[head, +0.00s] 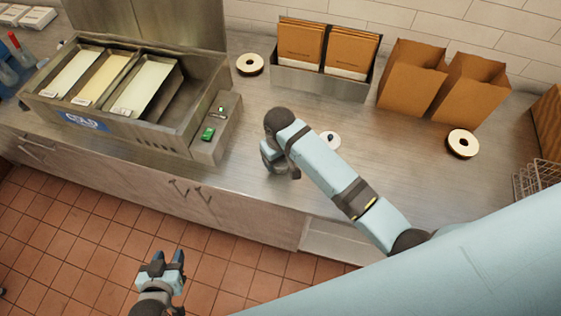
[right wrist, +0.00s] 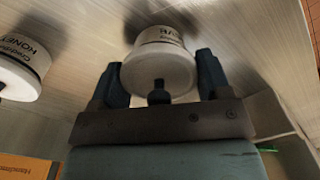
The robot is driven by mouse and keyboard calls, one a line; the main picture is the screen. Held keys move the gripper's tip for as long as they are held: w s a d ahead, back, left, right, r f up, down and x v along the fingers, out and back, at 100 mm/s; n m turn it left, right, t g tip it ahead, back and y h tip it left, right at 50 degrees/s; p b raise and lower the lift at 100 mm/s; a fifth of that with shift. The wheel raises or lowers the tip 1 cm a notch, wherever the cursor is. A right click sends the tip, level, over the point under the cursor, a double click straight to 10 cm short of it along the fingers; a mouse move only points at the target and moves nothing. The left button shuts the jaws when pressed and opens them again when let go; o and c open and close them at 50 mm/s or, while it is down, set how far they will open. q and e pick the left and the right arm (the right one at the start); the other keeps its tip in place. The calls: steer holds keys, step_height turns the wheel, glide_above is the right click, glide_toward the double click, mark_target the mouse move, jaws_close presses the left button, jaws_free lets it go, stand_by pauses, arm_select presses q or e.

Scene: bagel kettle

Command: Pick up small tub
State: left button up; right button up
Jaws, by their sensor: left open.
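A small white tub (right wrist: 158,72) with a dark band and partly readable black lettering is between the fingers of my right gripper (right wrist: 158,75) in the right wrist view. The fingers are spread on either side, close to its walls; I cannot tell whether they press on it. In the head view the right gripper (head: 275,160) is low at the counter, and its wrist hides most of the fingers and that tub. A second white tub, lettered "HONEY" (right wrist: 20,65), stands beside it in the right wrist view. My left gripper (head: 167,266) is open and empty above the tiled floor.
On the steel counter (head: 230,175), a cold unit (head: 205,145) with several trays stands left. A holder (head: 320,80) with brown packets and two open paper bags (head: 410,80) stand at the back. A wire basket (head: 540,180) is far right.

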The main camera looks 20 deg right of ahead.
steer(key=shift+r, duration=0.1)
step_height(320, 180, up, 20)
stand_by(0.9)
